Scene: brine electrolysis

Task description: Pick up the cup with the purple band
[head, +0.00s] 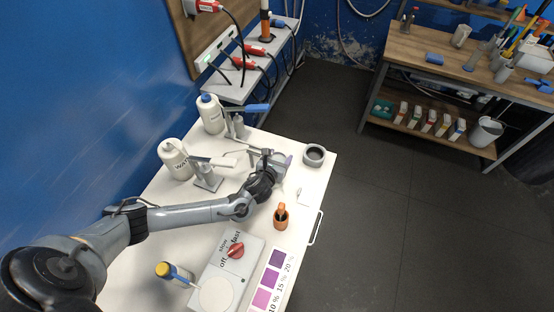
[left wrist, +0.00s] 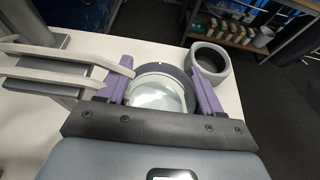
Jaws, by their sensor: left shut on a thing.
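My left gripper (head: 281,165) reaches across the white table to its far right part. In the left wrist view its two purple fingers (left wrist: 163,92) stand on either side of a round cup (left wrist: 158,96) with a dark purple-grey band around its rim, and are shut on it. The cup looks upright and its inside is pale. In the head view the gripper mostly hides the cup. I cannot tell whether its base is on the table or just above it. My right gripper is not in view.
A grey ring-shaped object (head: 314,154) stands close to the cup's right. White stands (head: 208,178), white bottles (head: 174,160), an orange holder (head: 281,217) and a stirrer with a red knob (head: 236,250) share the table. The table's right edge is near.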

